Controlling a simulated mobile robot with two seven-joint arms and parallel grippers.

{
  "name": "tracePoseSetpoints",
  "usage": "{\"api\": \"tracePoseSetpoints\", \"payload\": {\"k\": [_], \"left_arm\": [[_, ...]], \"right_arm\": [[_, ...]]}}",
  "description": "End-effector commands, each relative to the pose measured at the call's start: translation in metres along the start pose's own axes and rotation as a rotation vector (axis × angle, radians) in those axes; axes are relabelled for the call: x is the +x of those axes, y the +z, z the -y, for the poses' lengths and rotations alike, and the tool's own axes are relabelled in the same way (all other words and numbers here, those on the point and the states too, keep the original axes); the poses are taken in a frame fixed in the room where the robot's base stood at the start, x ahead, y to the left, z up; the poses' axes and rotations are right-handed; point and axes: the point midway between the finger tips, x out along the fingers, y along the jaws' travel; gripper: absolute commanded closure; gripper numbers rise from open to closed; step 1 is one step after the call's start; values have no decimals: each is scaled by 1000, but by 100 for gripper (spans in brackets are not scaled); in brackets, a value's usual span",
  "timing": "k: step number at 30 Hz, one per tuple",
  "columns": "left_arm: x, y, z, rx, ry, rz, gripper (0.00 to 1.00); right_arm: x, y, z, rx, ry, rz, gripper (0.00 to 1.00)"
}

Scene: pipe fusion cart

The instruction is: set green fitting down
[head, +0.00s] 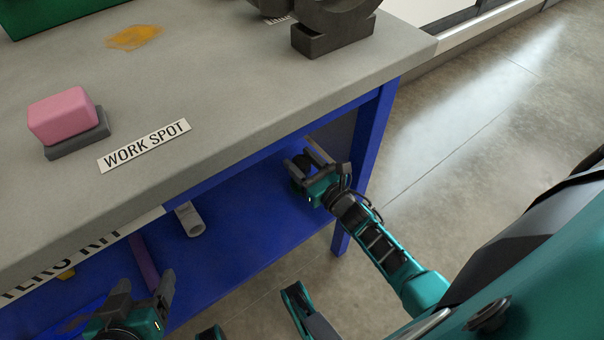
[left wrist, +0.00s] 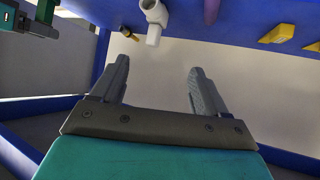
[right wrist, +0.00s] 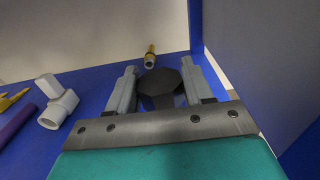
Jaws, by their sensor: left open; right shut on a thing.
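My right gripper (head: 309,160) is at the right end of the blue lower shelf, under the worktop edge. It is shut on a dark fitting (right wrist: 160,88), which sits between its fingers in the right wrist view. The fitting looks nearly black with a faceted outline; I cannot make out green on it. Whether it touches the shelf I cannot tell. My left gripper (head: 143,288) is open and empty in front of the shelf at the lower left; its spread fingers show in the left wrist view (left wrist: 158,78).
On the blue shelf (head: 245,215) lie a white pipe fitting (head: 189,218), a purple bar (head: 145,264), yellow pieces (left wrist: 277,34) and a brass fitting (right wrist: 150,57) just beyond my right fingertips. A blue leg (head: 370,130) stands close right. Above is the grey worktop with a pink block (head: 62,114).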

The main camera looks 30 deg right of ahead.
Motion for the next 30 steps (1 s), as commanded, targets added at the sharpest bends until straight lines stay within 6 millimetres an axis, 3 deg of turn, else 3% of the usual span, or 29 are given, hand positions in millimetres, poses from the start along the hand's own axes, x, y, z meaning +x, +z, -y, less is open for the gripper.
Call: {"api": "tracePoseSetpoints", "payload": {"k": [3, 6, 18, 19, 26, 30], "left_arm": [[7, 11, -1, 0, 6, 5, 26], [7, 11, -3, 0, 11, 8, 26], [7, 2, -3, 1, 11, -6, 26], [7, 3, -3, 1, 11, -6, 26], [7, 3, -2, 1, 10, -5, 26], [7, 4, -2, 0, 10, -4, 26]], "right_arm": [[0, -23, 0, 2, 0, -1, 100], [0, -32, 0, 2, 0, 1, 100], [0, -34, 0, 1, -1, -1, 100], [0, -35, 0, 1, -1, -2, 47], [0, -35, 0, 1, 0, -2, 25], [0, -35, 0, 1, 0, -2, 23]]}}
